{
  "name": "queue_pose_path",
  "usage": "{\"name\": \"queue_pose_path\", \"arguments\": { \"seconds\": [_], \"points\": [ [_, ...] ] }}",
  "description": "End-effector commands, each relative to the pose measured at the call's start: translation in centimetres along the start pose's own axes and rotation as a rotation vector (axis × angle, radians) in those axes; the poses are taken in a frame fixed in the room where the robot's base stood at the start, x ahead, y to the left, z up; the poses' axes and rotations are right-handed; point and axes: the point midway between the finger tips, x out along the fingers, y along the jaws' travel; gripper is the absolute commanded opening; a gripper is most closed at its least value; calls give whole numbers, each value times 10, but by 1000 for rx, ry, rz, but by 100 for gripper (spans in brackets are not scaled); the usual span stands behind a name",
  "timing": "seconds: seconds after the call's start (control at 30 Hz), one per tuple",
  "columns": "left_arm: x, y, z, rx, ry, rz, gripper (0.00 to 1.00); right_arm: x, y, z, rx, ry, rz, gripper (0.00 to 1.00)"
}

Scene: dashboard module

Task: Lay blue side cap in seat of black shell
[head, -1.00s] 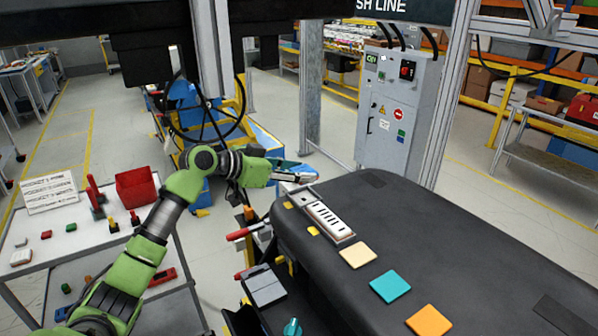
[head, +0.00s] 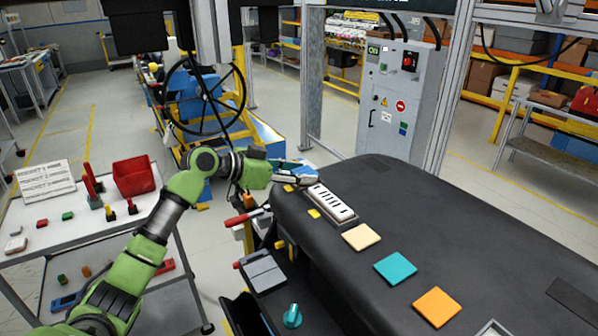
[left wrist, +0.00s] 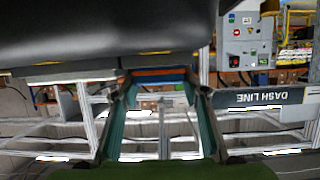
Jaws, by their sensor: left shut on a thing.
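The black shell (head: 470,240) is the long dark dashboard body at the right in the head view. Its dark edge (left wrist: 110,35) fills the top of the left wrist view. My left gripper (head: 303,176) is at the shell's far left corner, beside the white slotted panel. In the left wrist view its two teal fingers (left wrist: 160,92) stand apart, shut on a narrow blue piece (left wrist: 160,85), seemingly the blue side cap, seen edge-on and mostly hidden. I cannot make out the seat or whether the cap touches the shell. My right gripper is not in view.
The slotted panel (head: 333,204) and cream (head: 361,237), teal (head: 395,268) and orange (head: 437,306) pads lie on the shell. A white table (head: 100,222) with a red bin (head: 134,176) stands left. A grey control cabinet (head: 397,110) stands behind the shell.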

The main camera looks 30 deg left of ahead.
Motion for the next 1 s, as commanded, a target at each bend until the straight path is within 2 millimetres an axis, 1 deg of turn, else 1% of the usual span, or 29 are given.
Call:
{"name": "queue_pose_path", "arguments": {
  "seconds": [0.3,0.33,0.4,0.9,1.0],
  "points": [
    [1,0,2,0,-1,0,16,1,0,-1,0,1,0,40],
    [1,0,2,0,-1,0,46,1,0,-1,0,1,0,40],
    [1,0,2,0,-1,0,60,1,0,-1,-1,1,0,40],
    [1,2,3,0,-3,4,60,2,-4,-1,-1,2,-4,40],
    [-1,1,3,0,-3,4,60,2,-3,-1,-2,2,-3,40]
  ]
}}
